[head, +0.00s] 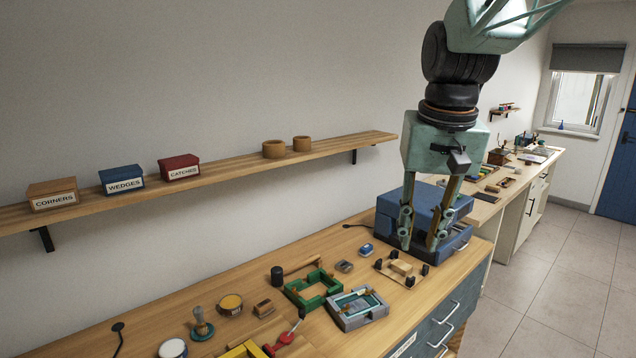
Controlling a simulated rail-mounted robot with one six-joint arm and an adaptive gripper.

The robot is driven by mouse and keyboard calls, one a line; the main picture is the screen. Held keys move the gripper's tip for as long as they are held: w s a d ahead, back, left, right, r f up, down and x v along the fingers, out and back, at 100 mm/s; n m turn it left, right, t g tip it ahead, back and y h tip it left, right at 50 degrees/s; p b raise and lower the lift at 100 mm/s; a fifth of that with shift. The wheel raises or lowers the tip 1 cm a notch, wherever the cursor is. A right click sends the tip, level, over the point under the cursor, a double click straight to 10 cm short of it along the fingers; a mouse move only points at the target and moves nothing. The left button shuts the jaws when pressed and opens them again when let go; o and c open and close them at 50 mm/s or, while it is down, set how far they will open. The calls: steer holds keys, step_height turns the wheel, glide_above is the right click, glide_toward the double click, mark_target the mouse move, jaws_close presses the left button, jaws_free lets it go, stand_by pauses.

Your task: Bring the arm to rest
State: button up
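My gripper (419,245) hangs from my arm at the right of the head view, pointing down. Its two fingers are spread apart, and nothing shows between them. It is in front of a blue case (392,205) on the workbench (235,274) and hides part of it. The fingertips appear above a small wooden fixture with dark knobs (401,268). Whether they touch anything is hard to tell.
Green frame (298,294), grey tray (342,318), mallet (279,273) and several small items crowd the bench. A wall shelf (226,176) holds labelled boxes and two wooden rings. Another bench (482,212) stands behind. Floor (560,290) at right is clear.

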steer(key=s+d+f+n+t+b, duration=0.1)
steer(key=s+f, duration=0.1)
steer(key=s, duration=2.8)
steer(key=shift+s+n+t+b, duration=0.3)
steer(key=shift+s+t+b, duration=0.05)
steer(key=shift+s+t, duration=0.05)
steer(key=shift+d, duration=0.1)
